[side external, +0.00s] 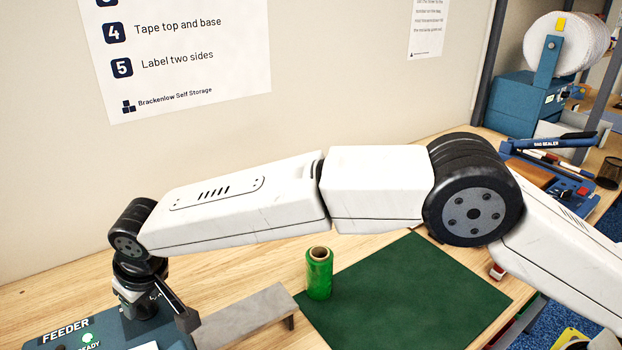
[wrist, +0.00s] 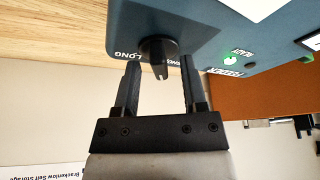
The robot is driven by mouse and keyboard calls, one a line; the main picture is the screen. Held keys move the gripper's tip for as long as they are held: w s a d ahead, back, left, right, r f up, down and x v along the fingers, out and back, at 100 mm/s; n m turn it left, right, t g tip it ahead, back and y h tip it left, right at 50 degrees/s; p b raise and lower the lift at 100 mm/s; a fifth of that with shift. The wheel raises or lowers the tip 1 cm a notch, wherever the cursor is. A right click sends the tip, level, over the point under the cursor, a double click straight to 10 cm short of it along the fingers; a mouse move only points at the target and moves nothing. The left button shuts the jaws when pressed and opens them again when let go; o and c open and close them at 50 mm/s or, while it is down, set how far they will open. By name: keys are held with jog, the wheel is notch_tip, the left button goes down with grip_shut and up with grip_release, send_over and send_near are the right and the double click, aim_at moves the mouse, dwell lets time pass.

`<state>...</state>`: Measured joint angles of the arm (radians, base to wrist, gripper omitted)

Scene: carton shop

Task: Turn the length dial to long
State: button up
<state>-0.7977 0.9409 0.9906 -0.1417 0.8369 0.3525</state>
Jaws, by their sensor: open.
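The feeder (side external: 105,330) is a blue box at the bottom left of the side view; its blue face also fills the top of the wrist view (wrist: 220,35). The black length dial (wrist: 158,50) sits on that face in the wrist view. Its narrow end points down in the picture, between the word LONG on the left and another word on the right, partly hidden by a finger. My gripper (wrist: 160,66) is open, with one finger on each side of the dial. I cannot tell whether the fingers touch it. In the side view the dial is hard to make out.
A green lamp (side external: 88,338) marked READY is on the feeder. A grey outfeed ramp (side external: 245,312) extends right of it. A green film roll (side external: 319,275) stands by the dark green mat (side external: 410,290). A bag sealer (side external: 555,165) is at the right.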

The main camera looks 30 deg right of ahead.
jog(key=shift+r, duration=0.1)
jog(key=v, duration=0.7)
jog(key=shift+s+r, duration=0.2)
jog(key=shift+r, duration=0.05)
jog(key=shift+d+n, duration=0.1)
jog(key=shift+n, duration=0.2)
jog(key=n, duration=3.5)
jog(key=shift+w+f, duration=0.1)
